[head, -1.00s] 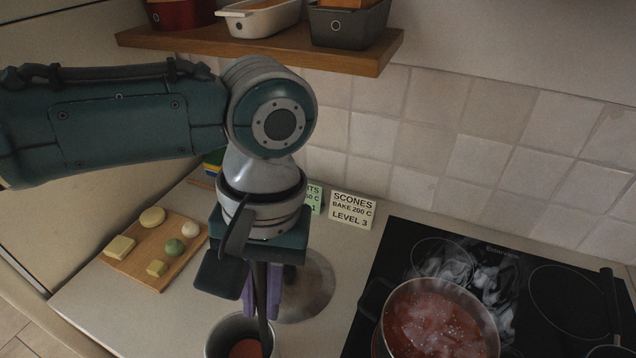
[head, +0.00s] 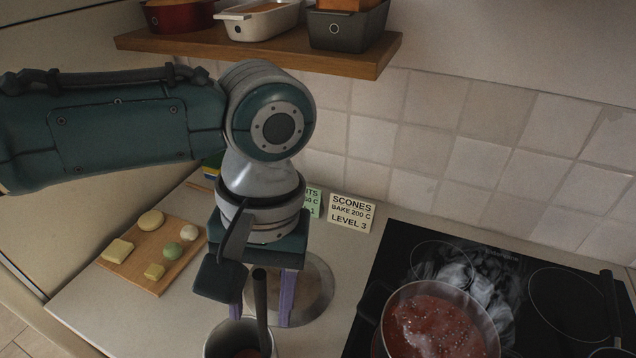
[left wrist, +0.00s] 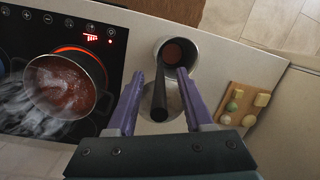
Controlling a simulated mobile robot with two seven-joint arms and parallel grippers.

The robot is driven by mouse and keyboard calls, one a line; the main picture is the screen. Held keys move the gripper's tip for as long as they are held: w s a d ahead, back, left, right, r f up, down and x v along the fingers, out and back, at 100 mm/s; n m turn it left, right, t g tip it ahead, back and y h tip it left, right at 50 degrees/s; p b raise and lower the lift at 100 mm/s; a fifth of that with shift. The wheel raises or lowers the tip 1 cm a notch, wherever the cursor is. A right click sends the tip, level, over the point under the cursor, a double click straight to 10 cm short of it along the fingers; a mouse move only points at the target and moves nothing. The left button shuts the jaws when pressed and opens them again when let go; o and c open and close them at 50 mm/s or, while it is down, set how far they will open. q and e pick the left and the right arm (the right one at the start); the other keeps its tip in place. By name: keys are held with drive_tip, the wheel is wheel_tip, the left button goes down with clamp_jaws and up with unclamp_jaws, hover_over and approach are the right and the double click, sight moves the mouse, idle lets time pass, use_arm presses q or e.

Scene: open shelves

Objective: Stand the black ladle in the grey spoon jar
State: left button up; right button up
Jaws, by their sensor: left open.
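The grey spoon jar (head: 213,339) stands at the bottom of the head view, cut off by the edge. It also shows in the left wrist view (left wrist: 160,49). The black ladle (head: 260,300) has its lower end in the jar, with its dark handle rising out. In the left wrist view the handle (left wrist: 187,100) points back toward the camera. A reddish-brown round patch shows inside the jar; I cannot tell whether it is the ladle's bowl. My left gripper (head: 260,314) is open, its purple fingers spread close to the handle. My right gripper is not in view.
A round metal disc (head: 322,290) lies on the counter behind the jar. A pot of red sauce (head: 437,325) steams on the black hob (head: 400,240) to the right. A wooden board (head: 144,270) with food lies left. Label cards (head: 351,211) and a shelf (head: 270,48) are behind.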

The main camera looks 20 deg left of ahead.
use_arm(q)
wheel_tip(320, 180, up, 10)
drive_tip(key=w+b, duration=0.1)
drive_tip(key=shift+w+d+f, duration=0.15)
drive_tip(key=shift+w+d, duration=0.1)
drive_tip(key=shift+d, duration=0.1)
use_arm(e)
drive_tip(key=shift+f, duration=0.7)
use_arm(q)
drive_tip(key=shift+s, duration=0.1)
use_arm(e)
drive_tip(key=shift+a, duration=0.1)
